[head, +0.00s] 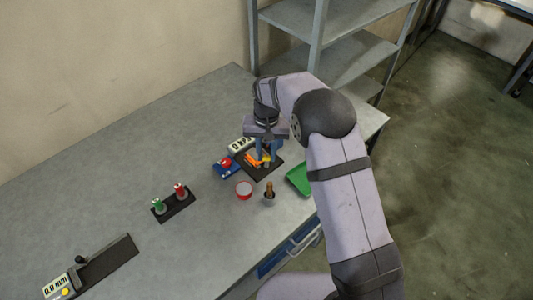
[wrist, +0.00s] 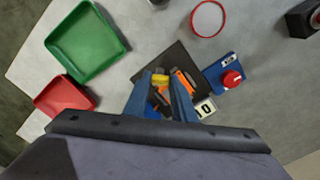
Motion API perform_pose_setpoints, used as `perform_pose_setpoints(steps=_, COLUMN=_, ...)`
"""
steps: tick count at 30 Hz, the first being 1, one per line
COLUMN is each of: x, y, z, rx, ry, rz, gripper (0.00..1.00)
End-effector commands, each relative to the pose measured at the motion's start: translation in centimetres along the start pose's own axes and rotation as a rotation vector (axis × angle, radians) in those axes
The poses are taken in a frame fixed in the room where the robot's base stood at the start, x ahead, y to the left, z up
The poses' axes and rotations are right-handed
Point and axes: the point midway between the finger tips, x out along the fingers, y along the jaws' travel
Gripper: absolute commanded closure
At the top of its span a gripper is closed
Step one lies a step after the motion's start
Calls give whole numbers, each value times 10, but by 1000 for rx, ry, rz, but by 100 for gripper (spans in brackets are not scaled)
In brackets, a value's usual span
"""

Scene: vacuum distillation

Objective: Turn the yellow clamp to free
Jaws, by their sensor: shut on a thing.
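The yellow clamp (wrist: 161,81) shows between the blue fingertips of my gripper (wrist: 161,77) in the wrist view. In the head view the yellow clamp (head: 266,159) is a small patch at the fingertips. My gripper (head: 266,157) points down over a dark plate (head: 262,173), its fingers shut on the clamp. Orange parts (wrist: 182,79) lie right beside the clamp on the same dark plate. The fingers hide part of the clamp, and I cannot read its turn angle.
A blue box with a red knob (wrist: 232,78) and a white display (wrist: 205,107) stand close by. A red-rimmed dish (head: 244,190), a brown-handled tool (head: 269,191) and a green tray (head: 299,180) are in front. A red tray (wrist: 63,95) is near.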

Motion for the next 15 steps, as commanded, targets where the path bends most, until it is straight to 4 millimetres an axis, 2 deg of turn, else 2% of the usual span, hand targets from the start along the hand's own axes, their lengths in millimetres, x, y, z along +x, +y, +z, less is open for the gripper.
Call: perform_pose_setpoints(steps=15, x=-2, y=0, z=-2, rx=480, ry=7, rz=-3, gripper=99)
